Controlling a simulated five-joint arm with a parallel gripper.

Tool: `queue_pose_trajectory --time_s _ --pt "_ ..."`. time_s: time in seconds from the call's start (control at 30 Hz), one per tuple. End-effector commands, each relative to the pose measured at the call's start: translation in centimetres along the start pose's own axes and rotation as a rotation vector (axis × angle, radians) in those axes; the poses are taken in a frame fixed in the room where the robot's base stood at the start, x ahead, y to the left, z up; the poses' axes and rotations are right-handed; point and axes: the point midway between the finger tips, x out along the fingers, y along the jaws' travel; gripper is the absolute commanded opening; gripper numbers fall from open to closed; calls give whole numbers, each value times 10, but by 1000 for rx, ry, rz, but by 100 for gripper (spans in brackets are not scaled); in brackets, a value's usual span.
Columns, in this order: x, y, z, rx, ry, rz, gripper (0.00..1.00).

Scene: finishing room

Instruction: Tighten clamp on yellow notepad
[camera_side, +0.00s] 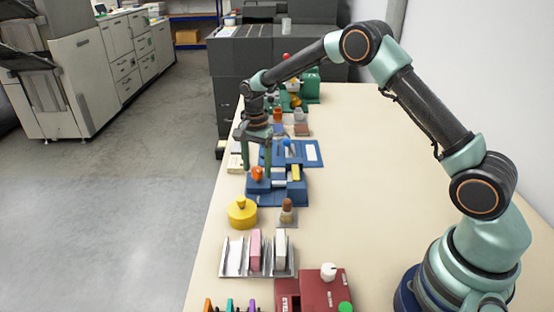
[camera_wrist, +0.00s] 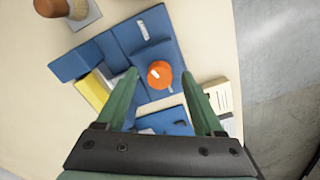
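A blue clamp fixture (camera_side: 290,196) stands on the table in the middle of the side view; it also shows in the wrist view (camera_wrist: 110,48). Its round orange knob (camera_side: 257,174) appears between my fingertips in the wrist view (camera_wrist: 160,74). A yellow notepad (camera_side: 296,172) sits in the fixture, to the right of the knob in the side view and to its left in the wrist view (camera_wrist: 91,92). My gripper (camera_side: 258,167) is open and points down at the knob, with its green fingers (camera_wrist: 160,76) apart on either side. I cannot tell whether they touch it.
A yellow round container (camera_side: 242,213) and a brown-topped stamp (camera_side: 287,212) stand in front of the fixture. A blue board (camera_side: 311,152) and a pale pad (camera_side: 235,163) lie behind. A metal rack (camera_side: 233,258) and a red box (camera_side: 318,289) are nearer. The table's right side is clear.

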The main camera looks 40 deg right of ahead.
Motion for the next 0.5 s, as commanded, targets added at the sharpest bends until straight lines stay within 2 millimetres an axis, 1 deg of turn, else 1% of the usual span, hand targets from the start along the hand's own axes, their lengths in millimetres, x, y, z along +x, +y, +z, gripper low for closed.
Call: queue_pose_trajectory --time_s 0.17,0.27,0.37,0.5 --pt "-1 0 0 0 0 0 69" --pt "-9 0 0 0 1 -2 69" --pt "-24 -1 0 0 1 -3 69" --pt "-53 -1 0 0 2 -5 69"
